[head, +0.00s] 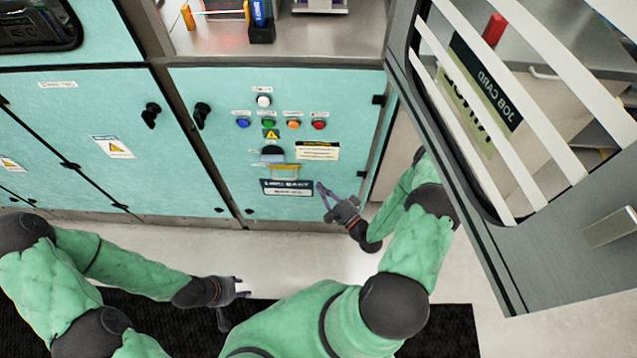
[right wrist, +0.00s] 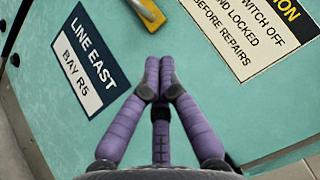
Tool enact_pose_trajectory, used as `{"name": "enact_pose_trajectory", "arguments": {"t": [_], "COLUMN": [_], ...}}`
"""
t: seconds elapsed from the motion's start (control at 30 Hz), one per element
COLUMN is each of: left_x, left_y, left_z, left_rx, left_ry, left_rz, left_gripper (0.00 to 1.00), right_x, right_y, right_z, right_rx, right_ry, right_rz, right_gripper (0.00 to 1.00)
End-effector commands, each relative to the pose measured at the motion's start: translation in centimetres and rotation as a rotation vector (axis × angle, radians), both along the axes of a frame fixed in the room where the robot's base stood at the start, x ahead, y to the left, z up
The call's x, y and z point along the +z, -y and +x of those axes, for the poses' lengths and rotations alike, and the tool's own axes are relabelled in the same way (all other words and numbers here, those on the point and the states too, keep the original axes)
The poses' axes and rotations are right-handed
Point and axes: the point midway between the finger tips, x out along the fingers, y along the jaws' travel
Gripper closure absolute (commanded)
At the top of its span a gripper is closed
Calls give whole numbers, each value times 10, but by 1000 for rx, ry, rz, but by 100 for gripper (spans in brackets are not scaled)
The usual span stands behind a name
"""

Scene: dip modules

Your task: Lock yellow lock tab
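The yellow lock tab (head: 284,171) is a small yellow piece on the teal cabinet door, above the dark LINE EAST BAY R5 label (head: 286,188). In the right wrist view the yellow tab (right wrist: 147,12) shows at the top edge, partly cut off. My right gripper (head: 321,188) is in front of the door, to the right of the label. In the right wrist view its purple fingers (right wrist: 159,65) meet at the tips with nothing visible between them, below the tab and apart from it in the picture. My left gripper (head: 242,287) is low, away from the door, with fingers spread and empty.
A large dark-framed, striped open door (head: 560,235) fills the right side. Black door handles (head: 200,115) stick out at left.

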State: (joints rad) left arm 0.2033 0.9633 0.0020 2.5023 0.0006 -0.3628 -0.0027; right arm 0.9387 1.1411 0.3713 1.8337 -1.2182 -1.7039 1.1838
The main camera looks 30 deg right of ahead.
Motion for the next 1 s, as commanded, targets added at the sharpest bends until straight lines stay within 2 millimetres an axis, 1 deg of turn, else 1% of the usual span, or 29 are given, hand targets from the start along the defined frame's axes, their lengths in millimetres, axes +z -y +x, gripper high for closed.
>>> {"name": "enact_pose_trajectory", "arguments": {"t": [0.03, 0.2, 0.3, 0.43, 0.6, 1.0], "left_x": [3, 9, 11, 13, 14, 14], "left_y": [0, 0, 0, 0, 0, 0], "left_z": [0, -1, -1, -1, -1, -1], "left_rx": [0, -2, -2, -2, -2, -2], "left_ry": [-1, -2, -2, -2, -2, -2], "left_rz": [0, 0, 0, 0, 0, 0], "left_gripper": [60, 60, 60, 60, 60, 60], "right_x": [-1, -5, -7, -9, -10, -10], "right_y": [4, 9, 12, 15, 15, 16], "right_z": [-8, -35, -48, -60, -66, -67], "right_rx": [-6, -5, -5, -4, -2, -1], "right_ry": [-2, -3, -2, -2, -1, 0], "right_rz": [1, 1, 0, 1, 1, 0], "right_gripper": [100, 100, 100, 100, 100, 100]}}
